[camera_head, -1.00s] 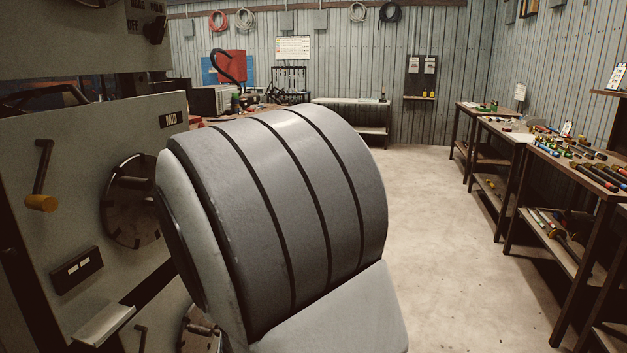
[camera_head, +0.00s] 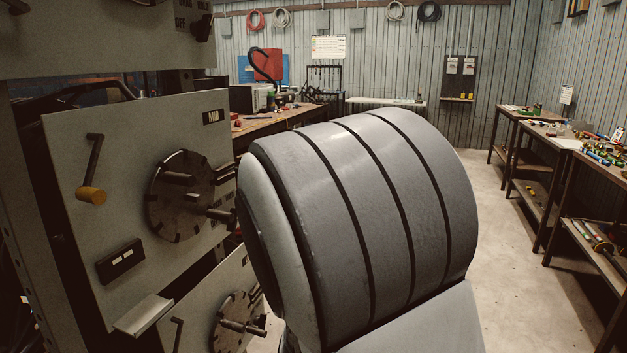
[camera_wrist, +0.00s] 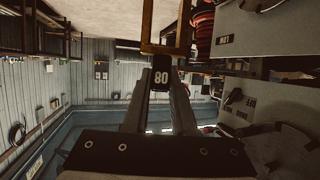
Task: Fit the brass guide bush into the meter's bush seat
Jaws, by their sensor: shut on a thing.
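My gripper (camera_wrist: 159,88) shows in the wrist view with its two fingers close together on a black block (camera_wrist: 160,76) marked 80. A yellow frame (camera_wrist: 146,47) shows just beyond the block; I cannot tell whether it is joined to it. I cannot make out a brass guide bush, a meter or a bush seat in either view. In the head view my gripper is out of sight. The grey machine at left has a MID panel (camera_head: 140,130) with a dark round plate (camera_head: 182,215) bearing several pegs.
The MID panel carries a crank with an orange knob (camera_head: 91,195) and a small ledge (camera_head: 143,314). A similar lower panel has another round plate (camera_head: 237,318). My large grey arm link hides the middle. Workbenches (camera_head: 570,145) line the right wall, with clear floor before them.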

